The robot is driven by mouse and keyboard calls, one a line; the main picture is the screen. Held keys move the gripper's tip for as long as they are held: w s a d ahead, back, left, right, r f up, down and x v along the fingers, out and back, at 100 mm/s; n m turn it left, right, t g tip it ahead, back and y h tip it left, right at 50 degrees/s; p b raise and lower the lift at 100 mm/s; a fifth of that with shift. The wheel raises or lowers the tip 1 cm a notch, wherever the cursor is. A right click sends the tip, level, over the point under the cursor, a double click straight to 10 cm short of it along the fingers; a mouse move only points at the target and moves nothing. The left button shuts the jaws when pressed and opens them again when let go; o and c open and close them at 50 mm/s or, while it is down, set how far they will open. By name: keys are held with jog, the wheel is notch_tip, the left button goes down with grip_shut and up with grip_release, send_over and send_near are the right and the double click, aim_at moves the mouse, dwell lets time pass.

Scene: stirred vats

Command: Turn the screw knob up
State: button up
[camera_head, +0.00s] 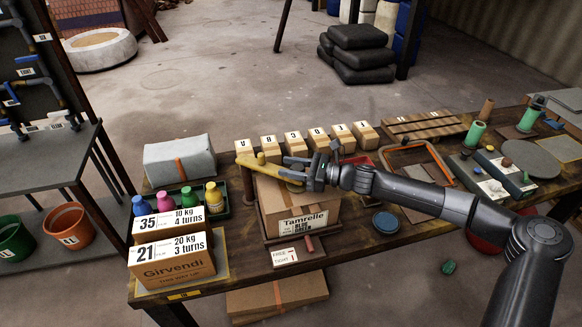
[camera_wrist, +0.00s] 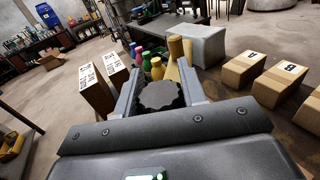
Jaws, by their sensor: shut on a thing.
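The screw knob (camera_wrist: 160,95) is dark, round and scalloped, and shows in the wrist view between my two fingers. My gripper (camera_wrist: 157,84) is shut on it, one finger at each side. In the head view my gripper (camera_head: 296,171) reaches in from the right at a yellow bar (camera_head: 262,169), above a cardboard box marked Tamrelle (camera_head: 299,213). The knob cannot be made out clearly there because my fingers cover it. The screw below the knob is hidden. A yellow upright piece (camera_wrist: 176,50) stands just beyond the knob in the wrist view.
Lettered boxes (camera_head: 292,143) line the table's back. A tray of coloured bottles (camera_head: 222,211) and boxes marked 35 (camera_head: 166,227) and 21 (camera_head: 171,262) stand at left. A grey block (camera_head: 180,161) lies behind them.

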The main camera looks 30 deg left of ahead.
jog(key=shift+n+g, duration=0.4)
jog(key=n+g+h, duration=0.1)
jog(key=g, duration=0.1)
jog(key=n+g+h, duration=0.2)
jog(key=g, duration=0.1)
jog(key=s+n+g+h, duration=0.1)
jog(key=n+g+h, duration=0.1)
jog(key=shift+d, duration=0.15)
jog(key=n+g+h, duration=0.2)
jog(key=h, duration=0.1)
jog(key=n+g+h, duration=0.1)
jog(key=n, duration=0.1)
jog(key=shift+s+d+g+h, duration=0.1)
jog(key=shift+d+g+h, duration=0.2)
jog(key=shift+h, duration=0.1)
jog(key=shift+s+d+n+g+h, duration=0.15)
jog(key=shift+n+g+h, duration=0.2)
jog(key=shift+n+h, duration=0.6)
jog(key=shift+w+d+n+g+h, duration=0.1)
jog(key=shift+n+g+h, duration=0.35)
jog(key=shift+h, duration=0.8)
jog(key=shift+d+n+h, duration=0.1)
jog(key=shift+n+h, duration=0.3)
jog(key=shift+h, duration=0.1)
jog(key=o, duration=1)
jog(key=shift+m+y, duration=0.6)
jog(key=shift+y, duration=0.2)
